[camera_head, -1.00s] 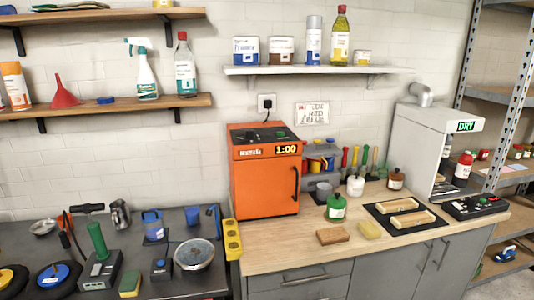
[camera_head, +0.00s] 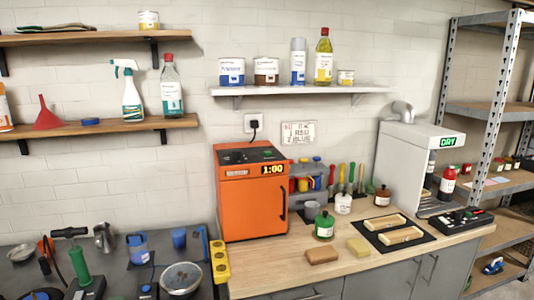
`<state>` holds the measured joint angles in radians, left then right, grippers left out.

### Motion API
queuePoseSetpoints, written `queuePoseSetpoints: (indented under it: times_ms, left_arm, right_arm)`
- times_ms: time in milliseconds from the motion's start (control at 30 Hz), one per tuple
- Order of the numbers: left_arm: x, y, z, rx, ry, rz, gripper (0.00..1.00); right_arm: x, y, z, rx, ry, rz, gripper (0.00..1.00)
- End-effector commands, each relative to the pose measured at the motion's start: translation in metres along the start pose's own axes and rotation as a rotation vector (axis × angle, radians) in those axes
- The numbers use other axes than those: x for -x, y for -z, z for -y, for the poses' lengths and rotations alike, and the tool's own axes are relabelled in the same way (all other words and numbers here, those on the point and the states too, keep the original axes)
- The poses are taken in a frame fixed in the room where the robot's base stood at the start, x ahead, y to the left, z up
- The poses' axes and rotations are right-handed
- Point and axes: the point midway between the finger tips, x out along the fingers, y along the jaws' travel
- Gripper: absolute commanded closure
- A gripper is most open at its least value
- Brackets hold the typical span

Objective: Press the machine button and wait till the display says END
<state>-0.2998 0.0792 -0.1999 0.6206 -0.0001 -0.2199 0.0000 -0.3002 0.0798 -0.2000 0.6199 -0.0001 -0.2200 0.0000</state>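An orange box-shaped machine (camera_head: 253,205) stands on the wooden worktop against the wall, with its front door shut. Its display (camera_head: 273,169) reads 1:00 in yellow. Its dark top panel (camera_head: 250,156) carries small controls, too small to tell apart. A white machine (camera_head: 412,165) with a green DRY sign (camera_head: 447,141) stands at the right end of the worktop. A black control box (camera_head: 458,221) with red and other small buttons lies in front of it. Which button the task means cannot be told. Neither of my grippers is in view.
Two sanding-block-like pieces lie on a black mat (camera_head: 372,226). A dark bench (camera_head: 120,270) with tools is at left, metal shelving (camera_head: 482,120) at right.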

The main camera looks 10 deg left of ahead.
Motion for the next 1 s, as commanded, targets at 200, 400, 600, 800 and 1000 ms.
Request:
queuePoseSetpoints:
  times_ms: [200,400,600,800,1000]
  left_arm:
    - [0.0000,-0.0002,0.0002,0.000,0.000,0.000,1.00]
    - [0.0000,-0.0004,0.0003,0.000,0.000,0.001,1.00]
    - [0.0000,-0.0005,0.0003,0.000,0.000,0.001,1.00]
    - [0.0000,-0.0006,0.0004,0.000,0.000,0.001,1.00]
    - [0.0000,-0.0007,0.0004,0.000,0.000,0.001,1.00]
  right_arm:
    - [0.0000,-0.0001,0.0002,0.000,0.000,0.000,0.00]
    - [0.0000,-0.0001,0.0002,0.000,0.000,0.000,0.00]
    - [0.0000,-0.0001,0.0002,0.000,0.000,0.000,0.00]
    - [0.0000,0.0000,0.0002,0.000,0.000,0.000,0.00]
    - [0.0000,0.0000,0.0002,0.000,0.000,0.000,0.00]
